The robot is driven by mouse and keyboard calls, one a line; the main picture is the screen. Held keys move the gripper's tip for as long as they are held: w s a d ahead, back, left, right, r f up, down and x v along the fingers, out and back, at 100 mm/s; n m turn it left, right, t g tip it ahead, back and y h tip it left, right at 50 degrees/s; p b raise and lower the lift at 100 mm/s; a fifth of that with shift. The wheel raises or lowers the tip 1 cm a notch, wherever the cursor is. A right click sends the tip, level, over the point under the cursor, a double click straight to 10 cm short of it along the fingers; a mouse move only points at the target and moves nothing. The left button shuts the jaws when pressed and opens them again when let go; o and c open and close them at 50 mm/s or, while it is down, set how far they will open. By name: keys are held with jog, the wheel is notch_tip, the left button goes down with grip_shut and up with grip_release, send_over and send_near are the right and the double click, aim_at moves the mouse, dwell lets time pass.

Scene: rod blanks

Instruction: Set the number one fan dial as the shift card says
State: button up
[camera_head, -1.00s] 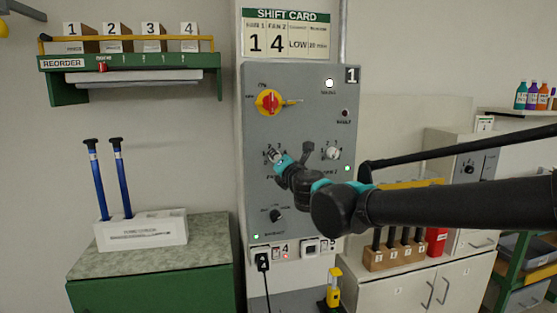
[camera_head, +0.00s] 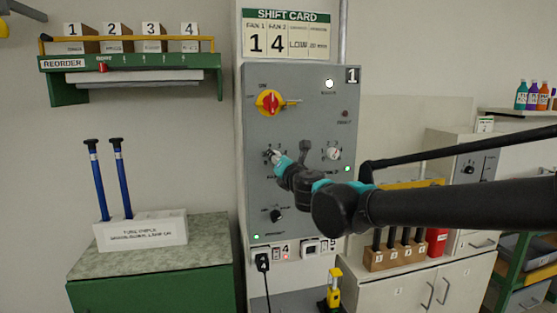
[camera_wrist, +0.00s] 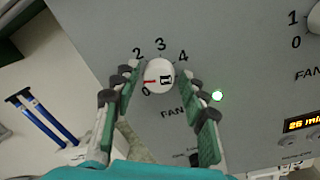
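The fan 1 dial (camera_wrist: 160,76) is a round white knob on the grey control panel (camera_head: 320,110). In the wrist view its red mark points left, between the printed 0 and 2; the spot where a 1 would be is hidden by a finger. My gripper (camera_wrist: 160,75) has its two green fingers on either side of the dial, apart, with small gaps seeming to show. In the head view my gripper (camera_head: 274,155) covers much of that dial. The shift card (camera_head: 287,34) above reads 1 under fan 1 and 4 under fan 2, with LOW beside them.
The fan 2 dial (camera_head: 333,153) is to the right on the panel. A red and yellow switch (camera_head: 270,102) is above, and a black knob (camera_head: 276,215) below. A green light (camera_wrist: 218,95) glows right of the dial. A bench with blue-handled tools (camera_head: 120,175) stands left.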

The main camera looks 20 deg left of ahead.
jog(key=shift+o, duration=0.3)
jog(key=v, duration=1.2)
jog(key=w+d+f+m+g+h, duration=0.1)
jog(key=w+d+f+m+h, duration=0.25)
jog(key=d+f+m, duration=0.45)
jog(key=w+d+f+m+h, duration=0.2)
jog(key=d+f+m+h, duration=0.25)
jog(key=d, duration=0.65)
jog(key=w+d+f+m+g+h, duration=0.15)
jog(key=d+f+m+h, duration=0.25)
jog(key=d+f+m, duration=0.4)
jog(key=s+d+f+m+g+h, duration=0.1)
jog(key=s+d+f+m+g, duration=0.35)
jog(key=d+f+m, duration=0.45)
jog(key=s+d+f+m+g+y, duration=0.2)
jog(key=s+f+m+g, duration=0.2)
jog(key=s+f, duration=0.7)
jog(key=shift+s+d+m+y, duration=0.2)
jog(key=shift+m+y, duration=0.2)
jog(key=shift+m, duration=0.85)
